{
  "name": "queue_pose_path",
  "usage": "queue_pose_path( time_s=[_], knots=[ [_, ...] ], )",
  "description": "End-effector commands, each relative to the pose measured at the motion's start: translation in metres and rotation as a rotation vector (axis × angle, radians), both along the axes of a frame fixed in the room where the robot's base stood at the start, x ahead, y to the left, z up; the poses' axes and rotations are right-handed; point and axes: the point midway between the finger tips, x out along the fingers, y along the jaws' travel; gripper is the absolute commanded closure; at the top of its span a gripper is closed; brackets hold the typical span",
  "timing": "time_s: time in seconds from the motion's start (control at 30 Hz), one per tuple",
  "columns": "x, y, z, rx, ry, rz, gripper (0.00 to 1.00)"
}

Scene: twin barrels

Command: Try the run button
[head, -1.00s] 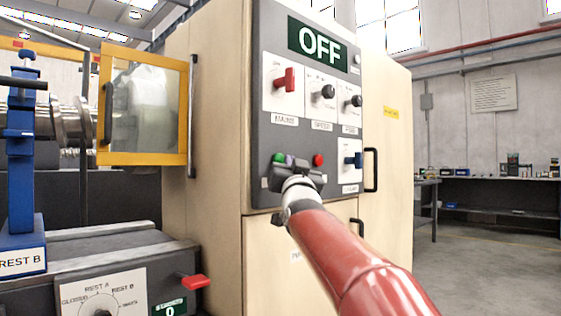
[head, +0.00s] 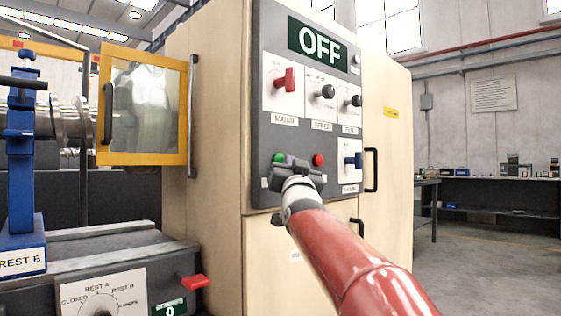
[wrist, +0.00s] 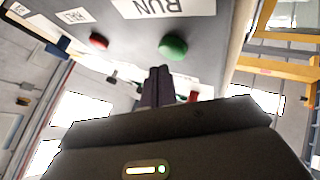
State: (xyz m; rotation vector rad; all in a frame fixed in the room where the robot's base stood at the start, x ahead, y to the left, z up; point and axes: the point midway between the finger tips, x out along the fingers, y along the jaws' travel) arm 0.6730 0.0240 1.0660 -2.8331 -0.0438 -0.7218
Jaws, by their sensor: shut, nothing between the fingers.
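The grey control panel (head: 256,135) on the cream cabinet carries a green button (head: 279,158) and a red button (head: 319,159). In the wrist view, the green button (wrist: 173,47) sits beside a white label reading RUN (wrist: 165,7), upside down there. The red button (wrist: 98,40) is to its left. My gripper (head: 298,162) is in front of the panel's lower part, just right of the green button in the head view. In the wrist view its shut, empty fingers (wrist: 160,72) end close to the green button, with a small visible gap in the picture. Whether they touch the panel cannot be told.
The panel display (head: 318,45) reads OFF. A red switch (head: 285,79) and black knobs (head: 323,92) sit above the buttons, a blue switch (head: 354,160) to the right. A black handle (head: 371,170) sticks out at the cabinet's right. Open floor lies at the right.

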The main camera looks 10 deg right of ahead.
Motion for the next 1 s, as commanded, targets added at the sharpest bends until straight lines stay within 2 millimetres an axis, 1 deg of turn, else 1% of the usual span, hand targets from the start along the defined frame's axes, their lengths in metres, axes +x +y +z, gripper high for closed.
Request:
queue_pose_path(
  time_s=[0.17, 0.4, 1.0],
  knots=[
    [0.0008, 0.0005, 0.0003, 0.000, 0.000, 0.000, 1.00],
    [0.0066, 0.0050, 0.0010, 0.000, 0.000, 0.000, 1.00],
    [0.0090, 0.0064, 0.0005, 0.000, 0.000, 0.000, 1.00]
  ],
)
